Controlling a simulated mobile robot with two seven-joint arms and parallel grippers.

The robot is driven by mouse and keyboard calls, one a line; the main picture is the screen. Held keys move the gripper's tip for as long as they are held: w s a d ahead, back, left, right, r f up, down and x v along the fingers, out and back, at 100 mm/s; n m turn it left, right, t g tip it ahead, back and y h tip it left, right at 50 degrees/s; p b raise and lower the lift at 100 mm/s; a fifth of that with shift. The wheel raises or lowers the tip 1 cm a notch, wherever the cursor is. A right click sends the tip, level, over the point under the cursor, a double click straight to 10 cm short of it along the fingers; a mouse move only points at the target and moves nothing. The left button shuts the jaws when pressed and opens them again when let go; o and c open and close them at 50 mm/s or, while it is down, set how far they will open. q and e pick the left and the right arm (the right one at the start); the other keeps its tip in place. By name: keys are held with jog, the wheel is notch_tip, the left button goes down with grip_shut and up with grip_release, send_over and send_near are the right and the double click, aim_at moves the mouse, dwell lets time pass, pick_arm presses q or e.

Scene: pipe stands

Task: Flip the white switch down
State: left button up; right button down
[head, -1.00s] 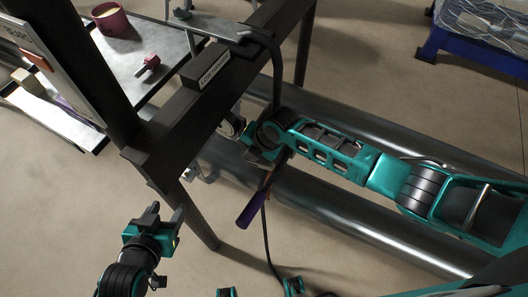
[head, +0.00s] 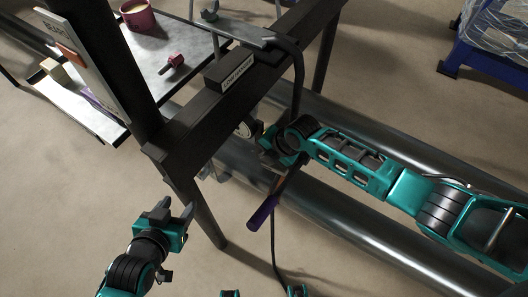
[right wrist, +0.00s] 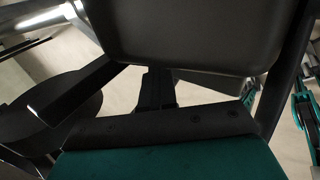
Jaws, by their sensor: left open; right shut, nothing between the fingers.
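I cannot make out a white switch in either view. A black box with a white label (head: 238,84) sits on the dark beam of the pipe stand (head: 205,120) in the head view. My right gripper (head: 254,131) is beside the beam, below that box, and its fingers are partly hidden. In the right wrist view its dark fingers (right wrist: 156,90) are shut, with nothing seen between them, close to a large dark grey surface (right wrist: 190,35). My left gripper (head: 175,212) is open and empty, left of the stand's lower leg and apart from it.
Large metal pipes (head: 345,215) run beneath my right arm. A purple-handled tool (head: 262,213) hangs below my right gripper. A grey table (head: 195,52) at the back holds a candle (head: 138,17) and a red item (head: 172,65). Floor at lower left is clear.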

jog(key=shift+s+d+f, duration=0.5)
jog(key=shift+d+f, duration=0.2)
jog(key=shift+d, duration=0.05)
pick_arm(q)
jog(key=shift+d+r+p, duration=0.1)
jog(key=shift+r+p, duration=1.25)
jog(key=shift+r, duration=0.05)
pick_arm(e)
jog(key=w+a+r+v, duration=0.1)
jog(key=v, duration=1.2)
jog(key=shift+a, duration=0.2)
jog(key=shift+r, duration=0.1)
